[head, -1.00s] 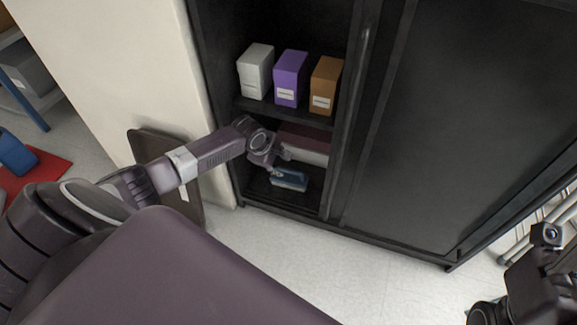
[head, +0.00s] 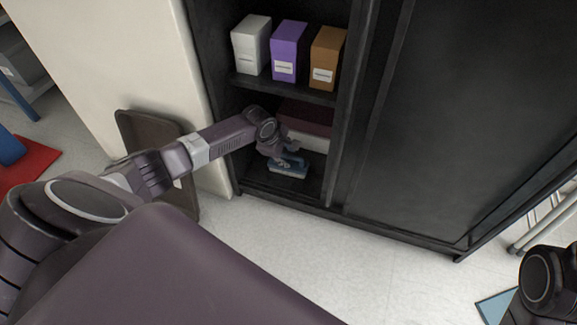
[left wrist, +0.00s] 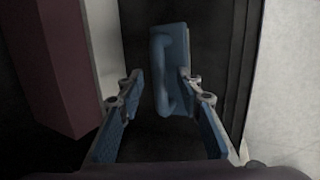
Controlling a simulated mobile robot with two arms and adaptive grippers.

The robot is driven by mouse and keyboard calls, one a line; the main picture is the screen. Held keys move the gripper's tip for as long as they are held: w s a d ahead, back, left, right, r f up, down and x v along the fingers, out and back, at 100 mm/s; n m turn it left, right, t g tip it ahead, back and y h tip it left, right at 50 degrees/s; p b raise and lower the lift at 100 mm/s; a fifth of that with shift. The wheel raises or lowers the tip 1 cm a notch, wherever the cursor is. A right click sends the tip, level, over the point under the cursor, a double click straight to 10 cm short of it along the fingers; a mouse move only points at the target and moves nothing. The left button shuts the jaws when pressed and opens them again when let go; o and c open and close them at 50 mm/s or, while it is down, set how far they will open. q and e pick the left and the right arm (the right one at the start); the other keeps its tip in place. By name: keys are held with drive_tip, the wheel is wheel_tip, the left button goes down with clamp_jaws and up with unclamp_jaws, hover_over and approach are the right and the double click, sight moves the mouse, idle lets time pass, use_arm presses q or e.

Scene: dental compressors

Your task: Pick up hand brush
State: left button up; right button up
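The hand brush (head: 287,171) is blue and lies on the bottom of the open black cabinet. In the left wrist view the brush (left wrist: 178,45) shows its looped handle from above. My left gripper (head: 290,155) reaches into the cabinet over the brush and partly hides it. In the left wrist view the left gripper (left wrist: 160,88) is open, with its blue-padded fingers on either side of the handle. I cannot tell whether either finger touches it. My right arm shows at the lower right of the head view, but its gripper is out of view.
A dark red and white box (head: 306,125) stands beside the brush. White (head: 250,48), purple (head: 288,52) and orange (head: 326,58) boxes stand on the shelf (head: 285,90) above. The closed sliding door (head: 450,110) covers the right side.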

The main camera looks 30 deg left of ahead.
use_arm(q)
drive_tip(key=shift+w, duration=0.1)
drive_tip(key=shift+c, duration=0.5)
clamp_jaws()
